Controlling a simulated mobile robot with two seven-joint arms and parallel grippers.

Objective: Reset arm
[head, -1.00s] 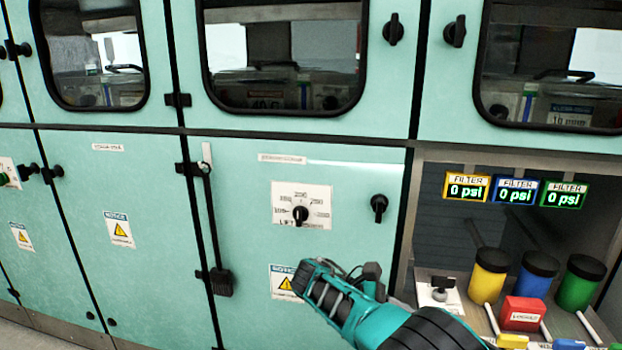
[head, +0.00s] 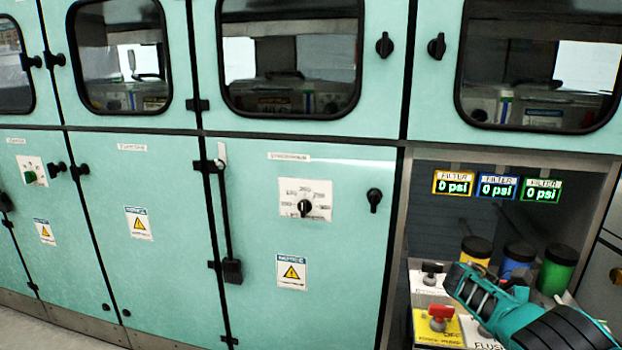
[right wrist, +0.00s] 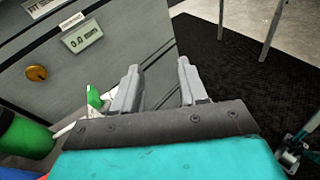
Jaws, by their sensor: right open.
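My right arm comes in at the lower right of the head view, in front of the open filter bay. Its gripper (head: 458,280) is in front of the bay's shelf, and its fingers are hard to make out there. In the right wrist view the two grey fingers of the right gripper (right wrist: 158,88) are apart, with nothing between them. They point towards a grey panel and a dark floor mat. My left gripper is not in view.
Teal cabinets with windows, latches and a rotary dial (head: 304,207) fill the wall. Yellow, blue and green canisters (head: 556,272) stand in the bay under 0 psi displays (head: 497,186). Dark mat (right wrist: 235,70) lies beyond the fingers.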

